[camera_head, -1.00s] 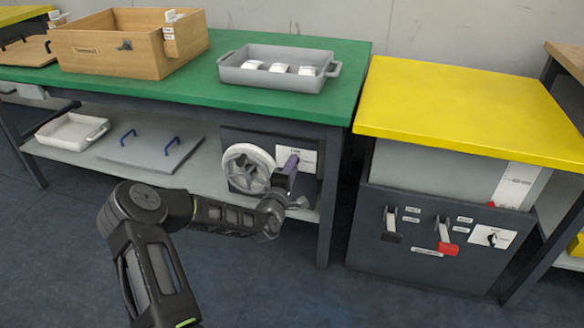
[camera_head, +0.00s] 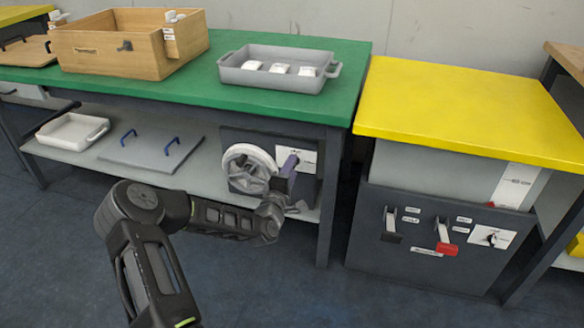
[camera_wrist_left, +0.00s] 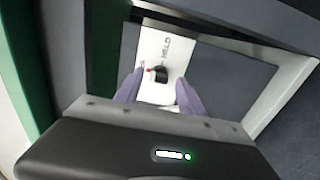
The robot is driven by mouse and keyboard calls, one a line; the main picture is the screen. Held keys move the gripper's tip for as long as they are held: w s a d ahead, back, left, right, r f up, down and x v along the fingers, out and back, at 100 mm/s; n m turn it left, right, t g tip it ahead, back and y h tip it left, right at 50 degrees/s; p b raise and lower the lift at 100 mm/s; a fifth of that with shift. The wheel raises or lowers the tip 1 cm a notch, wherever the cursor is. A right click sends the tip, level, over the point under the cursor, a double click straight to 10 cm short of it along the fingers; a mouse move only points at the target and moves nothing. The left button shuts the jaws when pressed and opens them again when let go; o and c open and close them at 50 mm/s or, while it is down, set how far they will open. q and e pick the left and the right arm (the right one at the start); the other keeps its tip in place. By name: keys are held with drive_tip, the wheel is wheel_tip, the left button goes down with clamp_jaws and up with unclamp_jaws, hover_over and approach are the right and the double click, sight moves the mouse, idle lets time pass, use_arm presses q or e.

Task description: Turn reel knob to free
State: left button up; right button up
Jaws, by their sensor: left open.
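The reel knob (camera_wrist_left: 159,74) is small and black with a red mark at its left. It sits on a white label plate (camera_wrist_left: 160,48) with the word HELD, in the left wrist view. My left gripper (camera_wrist_left: 158,92) is open, its two purple fingers on either side of the knob; I cannot tell whether they touch it. In the head view, my left gripper (camera_head: 291,163) is in front of the label plate (camera_head: 308,157) and hides the knob. The white reel (camera_head: 238,155) is left of it, partly hidden by my gripper. My right gripper is not in view.
The dark panel is under a green table (camera_head: 190,92), on the lower shelf (camera_head: 85,155). A grey lid (camera_head: 150,150) and a white tray (camera_head: 72,131) lie left on that shelf. A table leg (camera_head: 329,205) stands close to the right. Floor in front is clear.

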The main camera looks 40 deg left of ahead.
use_arm(q)
drive_tip(key=p+v, duration=0.1)
drive_tip(key=v, duration=0.5)
drive_tip(key=shift+s+d+p, duration=0.2)
drive_tip(key=shift+s+p, duration=0.1)
drive_tip(key=shift+p, duration=0.1)
